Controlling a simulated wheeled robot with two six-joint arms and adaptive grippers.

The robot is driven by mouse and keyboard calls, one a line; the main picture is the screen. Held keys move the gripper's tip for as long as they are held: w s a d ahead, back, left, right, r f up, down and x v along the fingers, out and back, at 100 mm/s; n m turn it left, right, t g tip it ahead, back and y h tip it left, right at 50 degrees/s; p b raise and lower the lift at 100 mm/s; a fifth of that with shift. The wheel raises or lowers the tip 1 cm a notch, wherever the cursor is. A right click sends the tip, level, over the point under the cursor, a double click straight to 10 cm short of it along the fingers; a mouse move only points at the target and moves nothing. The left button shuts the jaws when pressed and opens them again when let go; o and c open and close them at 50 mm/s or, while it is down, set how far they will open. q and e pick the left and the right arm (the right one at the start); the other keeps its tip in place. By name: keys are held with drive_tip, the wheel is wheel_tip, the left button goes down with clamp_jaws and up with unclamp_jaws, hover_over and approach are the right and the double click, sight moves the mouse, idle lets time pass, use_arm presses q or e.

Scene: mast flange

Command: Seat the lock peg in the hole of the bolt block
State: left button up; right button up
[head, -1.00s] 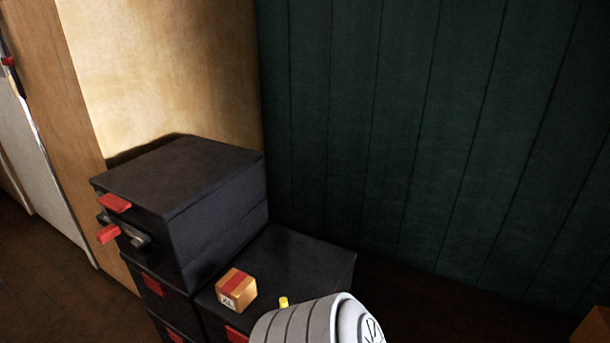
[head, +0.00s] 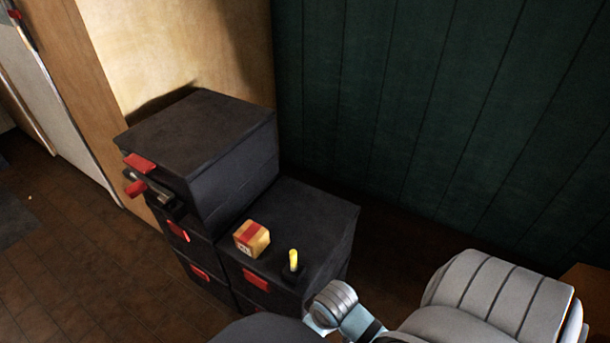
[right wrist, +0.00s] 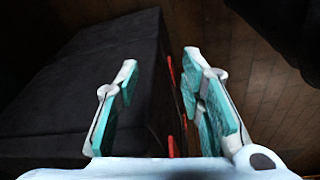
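The yellow lock peg (head: 294,258) stands upright in a small black holder on top of the lower dark case, in the head view. A dark and metallic bolt fitting with a red knob, probably the bolt block (head: 154,190), is on the front of the upper case at left; its hole is too small to make out. My right gripper (right wrist: 160,60) is open and empty in the right wrist view, with a dark case and its red latches beyond the fingers. The peg does not show there. In the head view its fingers are hidden. My left gripper is not in view.
The taller case stack (head: 200,130) stands left of the lower case (head: 325,212). A tan box with a red stripe (head: 251,239) sits left of the peg. A dark green panelled wall (head: 420,110) is behind. Brown floor (head: 80,265) is open at left.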

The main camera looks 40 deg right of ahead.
drive_tip(key=w+d+r+p, duration=0.1)
drive_tip(key=w+r+p, duration=0.2)
drive_tip(key=r+p, duration=0.45)
drive_tip(key=w+r+p, duration=0.2)
drive_tip(key=r+p, duration=0.2)
drive_tip(key=r, duration=0.6)
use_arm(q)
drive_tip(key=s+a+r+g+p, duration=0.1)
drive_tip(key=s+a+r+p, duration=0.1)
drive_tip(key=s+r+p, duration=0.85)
use_arm(e)
wheel_tip(320, 180, up, 9)
drive_tip(key=m+g+b, duration=0.1)
drive_tip(key=m+b, duration=0.1)
drive_tip(key=b, duration=0.1)
hover_over(293, 252)
drive_tip(key=s, duration=0.2)
drive_tip(key=f+b, duration=0.2)
drive_tip(key=f, duration=0.2)
drive_tip(key=w+f+b, duration=0.1)
drive_tip(key=f+b, duration=0.1)
drive_tip(key=f, duration=0.2)
drive_tip(key=w+f+b, duration=0.1)
drive_tip(key=f+b, duration=0.1)
drive_tip(key=f, duration=0.2)
drive_tip(key=shift+f, duration=0.35)
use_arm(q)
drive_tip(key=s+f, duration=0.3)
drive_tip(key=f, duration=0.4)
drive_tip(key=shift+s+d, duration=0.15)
